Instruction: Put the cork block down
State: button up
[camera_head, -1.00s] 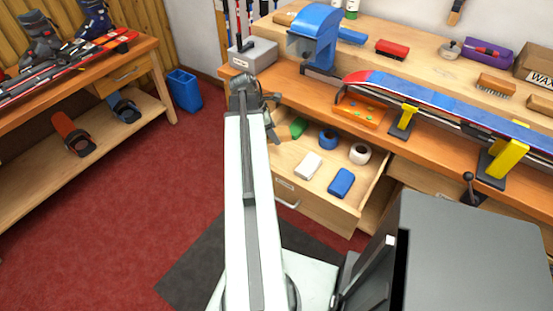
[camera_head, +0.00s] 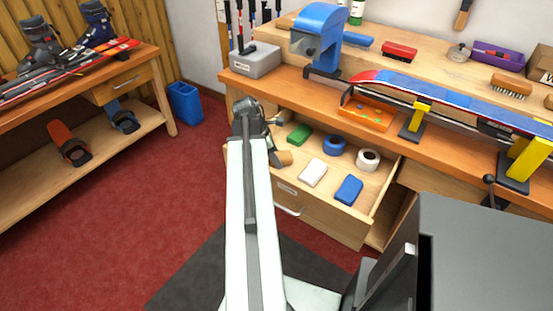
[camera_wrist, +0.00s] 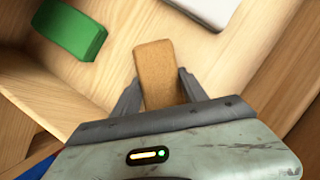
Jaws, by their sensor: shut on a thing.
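The cork block (camera_wrist: 155,62) is a tan, oblong piece between the two fingers of my gripper (camera_wrist: 159,84) in the wrist view. The fingers are shut on its sides. In the head view the block (camera_head: 284,158) shows at the left end of the open drawer (camera_head: 330,221), beside my gripper (camera_head: 274,146), which is partly hidden by my arm. The block is over the pale wooden drawer floor; I cannot tell whether it touches it.
In the drawer are a green block (camera_head: 299,135), a white block (camera_head: 312,173), a blue block (camera_head: 349,189), a blue tape roll (camera_head: 334,145) and a white tape roll (camera_head: 368,160). The workbench top (camera_head: 290,90) stands above the drawer's back. Bare floor shows between these items.

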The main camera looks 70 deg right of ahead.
jog(key=shift+a+f+b, duration=0.15)
jog(key=shift+f+b, duration=0.15)
jog(key=shift+b, duration=0.15)
jog(key=o, duration=0.9)
jog(key=shift+o, duration=1.4)
jog(key=shift+a, duration=0.1)
jog(key=shift+s, duration=0.1)
jog(key=shift+r+p, duration=0.35)
jog(key=shift+p, duration=0.1)
jog(key=p+v, duration=1.1)
jog(key=v, duration=0.1)
